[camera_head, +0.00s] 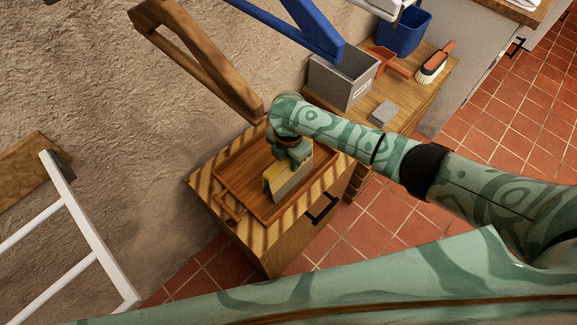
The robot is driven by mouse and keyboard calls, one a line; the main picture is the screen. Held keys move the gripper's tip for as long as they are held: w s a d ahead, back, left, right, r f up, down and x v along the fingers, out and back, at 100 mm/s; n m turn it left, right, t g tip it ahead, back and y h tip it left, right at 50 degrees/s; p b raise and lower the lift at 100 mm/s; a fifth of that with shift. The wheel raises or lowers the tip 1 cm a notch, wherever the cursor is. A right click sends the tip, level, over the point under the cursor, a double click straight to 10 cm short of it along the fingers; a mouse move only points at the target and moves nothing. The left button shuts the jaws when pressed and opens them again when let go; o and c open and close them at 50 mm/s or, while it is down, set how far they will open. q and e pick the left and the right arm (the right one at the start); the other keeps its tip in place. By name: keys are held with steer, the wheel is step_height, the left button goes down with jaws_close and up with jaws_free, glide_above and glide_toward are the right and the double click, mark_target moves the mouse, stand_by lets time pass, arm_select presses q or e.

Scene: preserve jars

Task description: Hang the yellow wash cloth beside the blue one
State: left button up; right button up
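A yellow and pale grey folded piece, which looks like the yellow wash cloth (271,176), is in a brown wooden tray (232,176) on a low cabinet. My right gripper (291,154) points down over it and seems to touch it. The fingertips are hidden, so I cannot tell whether they are closed on it. A blue piece (290,28), perhaps the blue cloth over a bar, runs in from the top edge. A bare wooden bar (196,52) is to its left. My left gripper is out of view.
Behind the tray are a grey bin (342,81), a red dustpan (388,60), a brush (435,63), a grey block (382,113) and a blue bucket (405,33). A white rack (92,242) stands at lower left. The cabinet has a black handle (322,209).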

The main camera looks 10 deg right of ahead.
steer(key=shift+c, duration=1.2)
steer(key=shift+r, duration=0.15)
step_height(320, 180, up, 4)
steer(key=shift+s+f+p, duration=0.1)
steer(key=shift+p, duration=1.15)
arm_select(q)
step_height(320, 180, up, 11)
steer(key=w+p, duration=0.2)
steer(key=p, duration=0.6)
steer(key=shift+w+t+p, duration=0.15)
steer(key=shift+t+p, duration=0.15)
steer(key=shift+p, duration=0.05)
arm_select(e)
steer(key=shift+s+a+r, duration=0.3)
steer(key=shift+s+r, duration=1.15)
steer(key=shift+s, duration=0.85)
steer(key=shift+s+a+r, duration=0.3)
steer(key=shift+s+r, duration=1.2)
steer(key=shift+s, duration=0.75)
steer(key=shift+s+a+r, duration=0.3)
steer(key=shift+s+r, duration=1.15)
steer(key=shift+s, duration=0.85)
